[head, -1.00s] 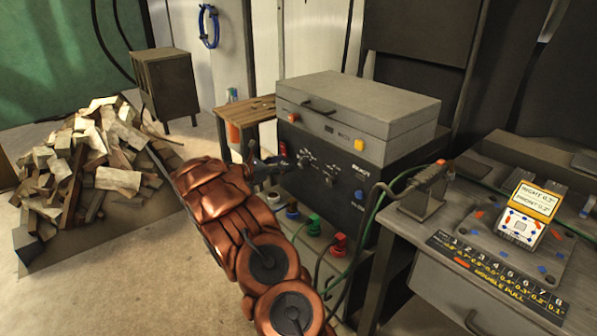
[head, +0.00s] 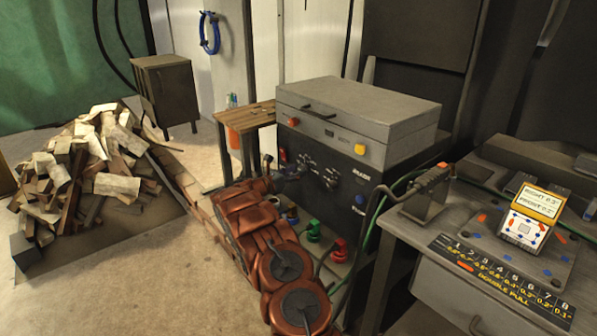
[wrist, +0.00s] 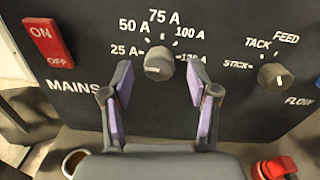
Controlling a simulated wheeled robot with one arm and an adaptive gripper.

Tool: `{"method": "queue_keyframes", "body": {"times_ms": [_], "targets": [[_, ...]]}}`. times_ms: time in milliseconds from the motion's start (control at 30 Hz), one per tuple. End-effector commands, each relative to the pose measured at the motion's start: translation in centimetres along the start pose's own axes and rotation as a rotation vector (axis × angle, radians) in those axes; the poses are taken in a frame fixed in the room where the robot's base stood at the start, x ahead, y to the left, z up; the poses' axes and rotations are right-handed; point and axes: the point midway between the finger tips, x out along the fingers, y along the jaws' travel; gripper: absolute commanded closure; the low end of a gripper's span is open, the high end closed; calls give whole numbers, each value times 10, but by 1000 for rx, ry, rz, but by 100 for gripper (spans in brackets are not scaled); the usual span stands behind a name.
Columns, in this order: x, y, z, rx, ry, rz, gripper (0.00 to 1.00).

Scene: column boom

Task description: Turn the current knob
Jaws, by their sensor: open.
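The current knob (wrist: 159,64) is a round grey knob on the dark front panel in the wrist view, ringed by marks from 25 A to 125 A. Where its pointer stands is too small to tell. My gripper (wrist: 160,82) is open, with one purple-padded finger on each side of the knob and a gap on both sides. The knob appears between the fingertips or just beyond them; I cannot tell the depth. In the head view my gripper (head: 294,170) is at the front of the grey welder box (head: 360,105), partly hiding the panel.
A red connector (wrist: 275,168) sits below right. A workbench (head: 440,210) with a torch (head: 430,185) stands right of the welder. A wood pile (head: 85,180) lies left.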

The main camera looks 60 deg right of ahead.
Motion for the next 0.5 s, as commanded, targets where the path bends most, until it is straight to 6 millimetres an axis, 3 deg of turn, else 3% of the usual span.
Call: {"method": "queue_keyframes", "body": {"times_ms": [200,500], "targets": [[15,0,-1,-1,1,0,40],[16,0,-1,-1,1,2,42]]}}
